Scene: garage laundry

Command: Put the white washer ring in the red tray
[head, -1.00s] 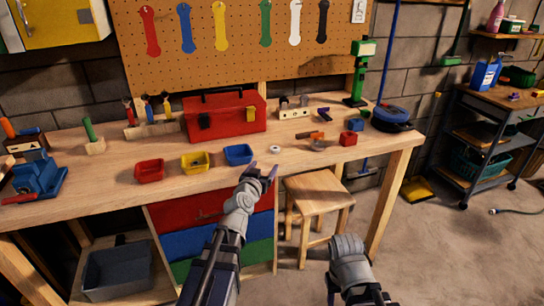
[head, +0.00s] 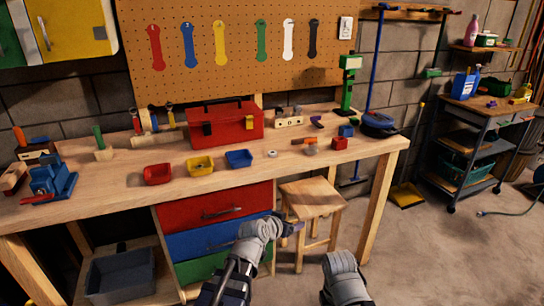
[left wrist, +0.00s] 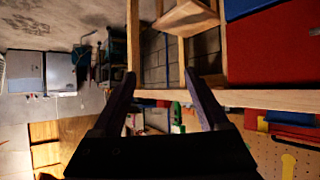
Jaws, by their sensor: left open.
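The white washer ring (head: 272,153) lies flat on the workbench top, near the front edge and right of the blue tray. The red tray (head: 158,174) stands on the bench to the left, the leftmost of three small trays, and looks empty. My left gripper (head: 296,228) is below the bench top, in front of the drawers and stool, apart from the ring. In the left wrist view its two fingers (left wrist: 163,95) are spread with nothing between them. The ring cannot be made out in that view. My right arm shows at the bottom, but its fingers are out of sight.
A yellow tray (head: 201,166) and a blue tray (head: 239,159) stand between the red tray and the ring. A red toolbox (head: 228,128) is behind them. A wooden stool (head: 312,198) stands below the bench front. Bench top around the ring is clear.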

